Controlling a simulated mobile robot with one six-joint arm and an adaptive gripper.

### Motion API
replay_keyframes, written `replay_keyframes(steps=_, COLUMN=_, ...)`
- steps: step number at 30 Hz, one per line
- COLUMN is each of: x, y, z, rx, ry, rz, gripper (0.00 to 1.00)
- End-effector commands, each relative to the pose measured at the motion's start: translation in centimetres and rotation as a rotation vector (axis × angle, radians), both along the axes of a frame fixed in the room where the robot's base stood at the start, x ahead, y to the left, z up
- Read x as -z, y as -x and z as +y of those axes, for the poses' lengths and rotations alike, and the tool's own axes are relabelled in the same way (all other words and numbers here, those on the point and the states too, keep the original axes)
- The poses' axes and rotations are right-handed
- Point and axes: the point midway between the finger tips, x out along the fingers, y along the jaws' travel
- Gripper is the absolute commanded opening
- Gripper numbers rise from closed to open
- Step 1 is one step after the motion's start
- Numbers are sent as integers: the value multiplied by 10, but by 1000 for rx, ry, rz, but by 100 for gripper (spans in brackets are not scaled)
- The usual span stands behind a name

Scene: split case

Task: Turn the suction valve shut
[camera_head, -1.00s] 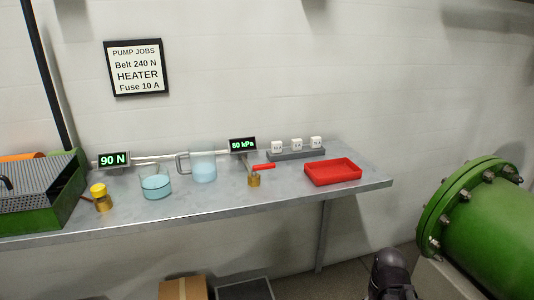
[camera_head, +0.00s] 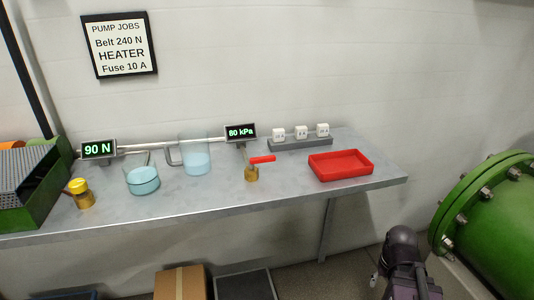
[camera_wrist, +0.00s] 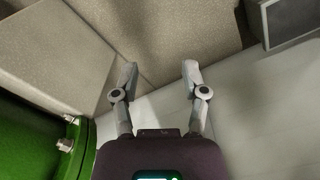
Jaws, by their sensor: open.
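A brass valve (camera_head: 251,173) with a red lever handle (camera_head: 262,159) stands on the grey bench, below a display (camera_head: 241,133) reading 80 kPa. The lever points to the right. Whether this is the suction valve is not labelled. Another brass fitting with a yellow cap (camera_head: 80,192) stands at the left of the bench. My gripper (camera_wrist: 158,82) shows in the wrist view with its two fingers apart and nothing between them. It is away from the bench and the valve, near the floor and the green pipe. My arm shows at the lower right of the head view.
The bench (camera_head: 290,194) also holds a red tray (camera_head: 341,166), a rack of white fuses (camera_head: 300,144), a jug (camera_head: 195,155) and a glass dish (camera_head: 142,182). A large green flanged pipe (camera_head: 495,215) stands at the right. A cardboard box (camera_head: 180,283) sits below the bench.

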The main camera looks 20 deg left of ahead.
Motion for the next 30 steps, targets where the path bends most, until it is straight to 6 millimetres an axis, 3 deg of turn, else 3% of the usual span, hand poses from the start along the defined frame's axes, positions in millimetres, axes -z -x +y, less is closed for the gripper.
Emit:
replay_keyframes(steps=8, x=-6, y=-1, z=2, rx=-11, ry=0, rz=0, gripper=57)
replay_keyframes(steps=14, x=-28, y=-6, z=8, rx=-57, ry=0, rz=-1, gripper=57)
replay_keyframes(steps=30, x=-129, y=-28, z=50, rx=-313, ry=1, rz=-8, gripper=57)
